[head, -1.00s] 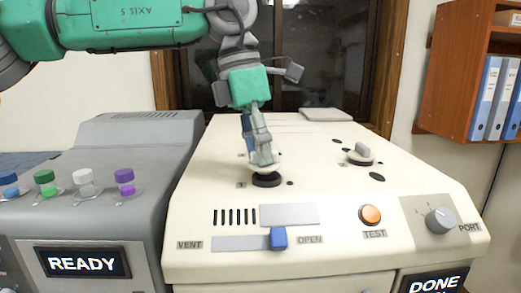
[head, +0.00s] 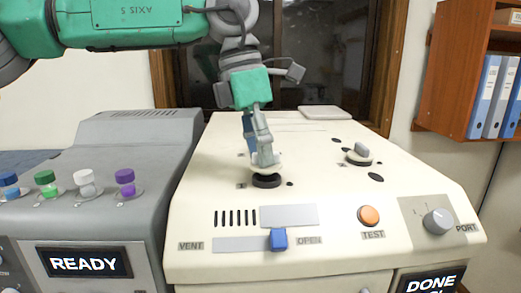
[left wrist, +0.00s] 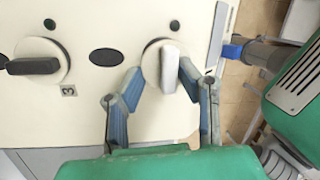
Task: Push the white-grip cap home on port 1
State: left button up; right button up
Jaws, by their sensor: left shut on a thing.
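The white-grip cap (head: 266,170) is at port 1 on the cream machine top, its pale disc over a dark round base (head: 266,181). My left gripper (head: 264,159) points down at it from above, shut on its grip. In the left wrist view the cap's upright white grip (left wrist: 169,68) stands between the two blue-grey fingers of my left gripper (left wrist: 160,83). The cap looks level; I cannot tell whether a gap is left under it.
Another cap (head: 361,154) sits further right on the cream top (head: 320,190). The blue vent slider (head: 278,239), orange test button (head: 369,215) and port knob (head: 438,221) are in front. Several coloured-top vials (head: 124,182) stand on the grey machine at left.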

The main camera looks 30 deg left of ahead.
pick_arm(q)
jog(key=shift+f+p, duration=0.15)
jog(key=shift+p, duration=0.8)
dwell(0.9)
dwell(0.3)
jog(key=o, duration=1.7)
jog(key=shift+d+v, duration=0.25)
jog(key=shift+v, duration=0.8)
jog(key=shift+d+v, duration=0.2)
jog(key=shift+v, duration=0.6)
jog(key=shift+d+v, duration=0.2)
jog(key=shift+v, duration=0.6)
jog(key=shift+d+v, duration=0.2)
jog(key=shift+v, duration=0.6)
